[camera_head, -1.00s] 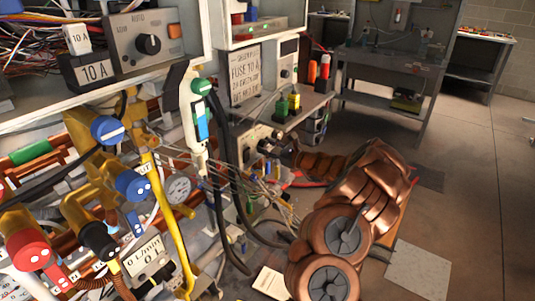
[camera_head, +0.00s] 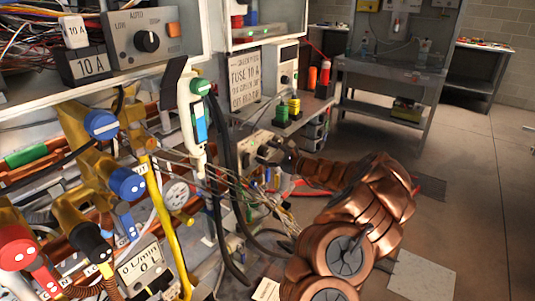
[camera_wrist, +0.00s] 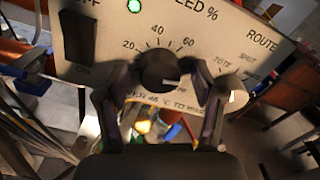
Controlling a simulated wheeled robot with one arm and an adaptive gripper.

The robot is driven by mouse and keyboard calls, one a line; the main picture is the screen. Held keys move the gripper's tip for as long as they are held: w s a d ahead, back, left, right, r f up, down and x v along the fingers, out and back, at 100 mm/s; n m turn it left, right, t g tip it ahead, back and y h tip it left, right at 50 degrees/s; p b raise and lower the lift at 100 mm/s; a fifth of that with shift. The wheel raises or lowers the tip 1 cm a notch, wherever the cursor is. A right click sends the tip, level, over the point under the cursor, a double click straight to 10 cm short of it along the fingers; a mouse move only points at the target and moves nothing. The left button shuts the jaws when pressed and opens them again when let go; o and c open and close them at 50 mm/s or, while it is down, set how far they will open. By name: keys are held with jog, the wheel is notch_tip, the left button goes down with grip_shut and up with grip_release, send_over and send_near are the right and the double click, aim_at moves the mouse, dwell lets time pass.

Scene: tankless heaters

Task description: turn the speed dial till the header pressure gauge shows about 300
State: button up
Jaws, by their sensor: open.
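The black speed dial (camera_wrist: 158,71) sits on a cream panel (camera_wrist: 240,30) marked "SPEED %" in the wrist view. Its pale pointer mark faces the lower right. My gripper (camera_wrist: 160,82) is open, with one finger on each side of the dial; I cannot tell whether they touch it. In the head view my gripper (camera_head: 277,154) is at the small control panel (camera_head: 252,144). A round white gauge (camera_head: 177,194) stands among the pipes at left; its label and needle are too small to read.
The wrist view shows a ROUTE knob (camera_wrist: 232,95) close to the right finger and a black rocker switch (camera_wrist: 80,36) at left. Loose wires (camera_head: 240,190) and a yellow pipe (camera_head: 165,215) lie left of my arm. Open floor (camera_head: 470,200) is at right.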

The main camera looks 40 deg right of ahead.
jog(key=shift+s, duration=0.1)
jog(key=v, duration=1.2)
dwell(0.6)
